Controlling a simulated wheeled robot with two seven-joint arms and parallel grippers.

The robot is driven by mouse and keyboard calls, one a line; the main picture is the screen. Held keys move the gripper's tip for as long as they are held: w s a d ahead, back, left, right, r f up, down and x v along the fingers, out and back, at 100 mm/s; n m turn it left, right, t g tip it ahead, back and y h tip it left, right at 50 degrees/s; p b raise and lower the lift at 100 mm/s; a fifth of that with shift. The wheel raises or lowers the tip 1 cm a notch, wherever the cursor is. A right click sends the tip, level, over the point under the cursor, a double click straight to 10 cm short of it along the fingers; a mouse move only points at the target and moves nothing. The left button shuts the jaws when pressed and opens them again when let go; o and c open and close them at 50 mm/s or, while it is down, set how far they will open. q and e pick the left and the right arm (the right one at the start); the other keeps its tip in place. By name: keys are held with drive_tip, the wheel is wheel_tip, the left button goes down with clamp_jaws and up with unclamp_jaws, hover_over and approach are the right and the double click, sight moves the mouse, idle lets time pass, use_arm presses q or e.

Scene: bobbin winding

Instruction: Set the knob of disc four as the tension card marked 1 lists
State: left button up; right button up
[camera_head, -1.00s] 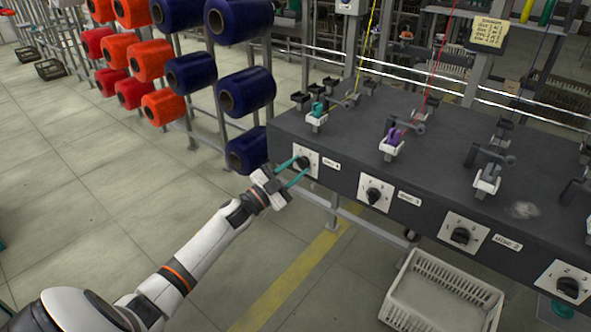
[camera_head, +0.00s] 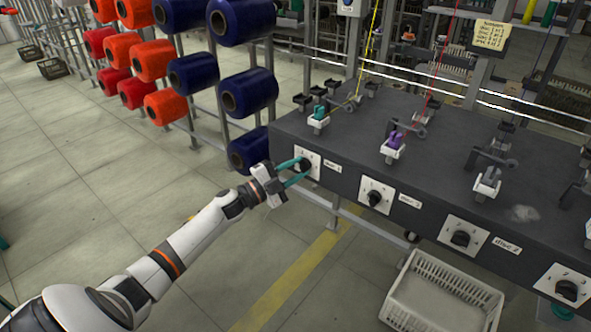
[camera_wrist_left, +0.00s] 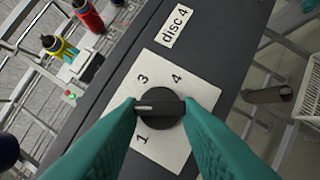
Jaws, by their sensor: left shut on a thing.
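The disc four knob (camera_wrist_left: 160,108) is black and round with a raised grip bar, on a white square plate (camera_wrist_left: 186,150). My left gripper (camera_wrist_left: 158,107) has its teal fingers shut on the bar's two ends. In the head view, this gripper (camera_head: 301,170) reaches the knob plate at the left end of the dark bench front. The knob's white pointer line faces left in the wrist view, between the printed 3 and 1; the left finger covers any mark there. A yellowish card (camera_head: 490,36) hangs on a back post; its small writing is unreadable to me. My right gripper is out of view.
Other knob plates, for disc 3 (camera_head: 375,196) and disc 2 (camera_head: 464,238), line the bench front (camera_head: 340,180). A white crate (camera_head: 440,298) stands on the floor below. Racks of blue spools (camera_head: 249,90) stand left of the bench.

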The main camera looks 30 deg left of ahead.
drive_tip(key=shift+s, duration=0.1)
use_arm(q)
drive_tip(key=o, duration=1)
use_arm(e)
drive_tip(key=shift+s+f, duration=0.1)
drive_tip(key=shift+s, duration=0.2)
use_arm(q)
drive_tip(key=shift+s, duration=0.1)
drive_tip(key=v, duration=1.2)
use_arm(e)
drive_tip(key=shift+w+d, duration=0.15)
use_arm(q)
drive_tip(key=shift+f, duration=0.1)
